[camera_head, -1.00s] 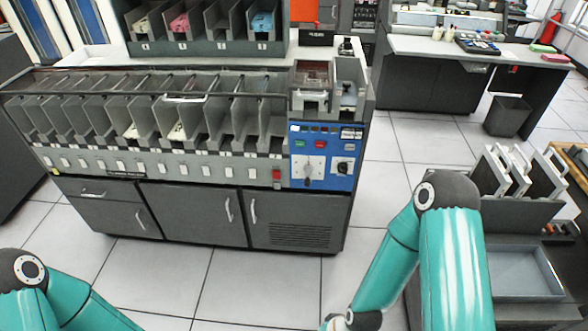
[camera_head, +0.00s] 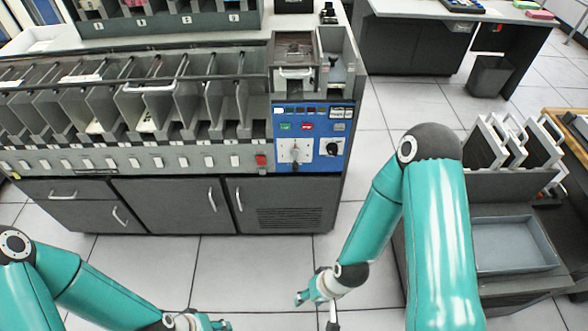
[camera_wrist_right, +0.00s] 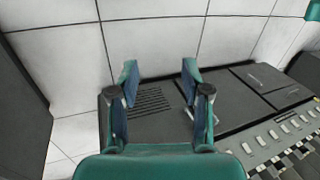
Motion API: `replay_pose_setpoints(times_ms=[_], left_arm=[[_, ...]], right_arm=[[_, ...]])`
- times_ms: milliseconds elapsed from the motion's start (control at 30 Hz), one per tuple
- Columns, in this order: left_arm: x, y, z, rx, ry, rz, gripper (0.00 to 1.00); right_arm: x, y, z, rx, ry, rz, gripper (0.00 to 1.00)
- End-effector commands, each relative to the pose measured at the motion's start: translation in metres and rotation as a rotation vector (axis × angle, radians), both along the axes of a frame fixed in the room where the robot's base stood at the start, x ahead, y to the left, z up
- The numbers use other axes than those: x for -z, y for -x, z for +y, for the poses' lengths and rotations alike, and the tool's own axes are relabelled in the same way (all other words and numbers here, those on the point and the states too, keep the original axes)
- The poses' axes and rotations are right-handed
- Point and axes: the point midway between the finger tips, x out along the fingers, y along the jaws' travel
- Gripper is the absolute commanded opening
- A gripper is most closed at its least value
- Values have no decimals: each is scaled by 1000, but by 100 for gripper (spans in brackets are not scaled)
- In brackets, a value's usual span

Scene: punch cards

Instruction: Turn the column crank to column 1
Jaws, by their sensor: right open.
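A blue control panel (camera_head: 310,140) is on the front right of the grey card machine in the head view. It carries a larger dial with a pale plate and a grey handle (camera_head: 295,152), and a smaller dark knob on a white plate (camera_head: 331,147). I cannot tell which is the column crank, nor read the markings. My right gripper (camera_head: 317,300) is open and empty, below and in front of the panel, apart from it. In the wrist view my right gripper (camera_wrist_right: 160,72) has its fingers spread, with the machine's cabinet beyond. My left gripper (camera_head: 205,322) is partly cut off at the bottom edge.
The machine's row of card pockets (camera_head: 150,105) extends left of the panel, above cabinet doors (camera_head: 170,205). A grey tray (camera_head: 515,245) and card racks (camera_head: 505,145) stand at the right, beside my right arm. Tiled floor (camera_head: 250,270) lies open before the machine.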

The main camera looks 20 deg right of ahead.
Motion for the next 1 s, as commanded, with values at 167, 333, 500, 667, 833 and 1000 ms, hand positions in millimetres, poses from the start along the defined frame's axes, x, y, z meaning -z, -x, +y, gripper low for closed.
replay_pose_setpoints(times_ms=[167,333,500,667,833,1000], left_arm=[[49,0,0,0,0,0,40],[115,0,0,0,0,0,40],[185,0,0,0,0,0,40],[242,0,0,0,0,0,40],[282,0,0,0,0,0,40],[297,0,0,0,0,0,40]], right_arm=[[39,-49,-6,101,35,-148,48],[71,-131,-15,284,72,-416,48],[75,-208,-26,495,73,-734,48],[58,-255,-37,678,39,-1017,48],[33,-274,-45,818,-6,-1238,48],[15,-278,-49,886,-35,-1350,48]])
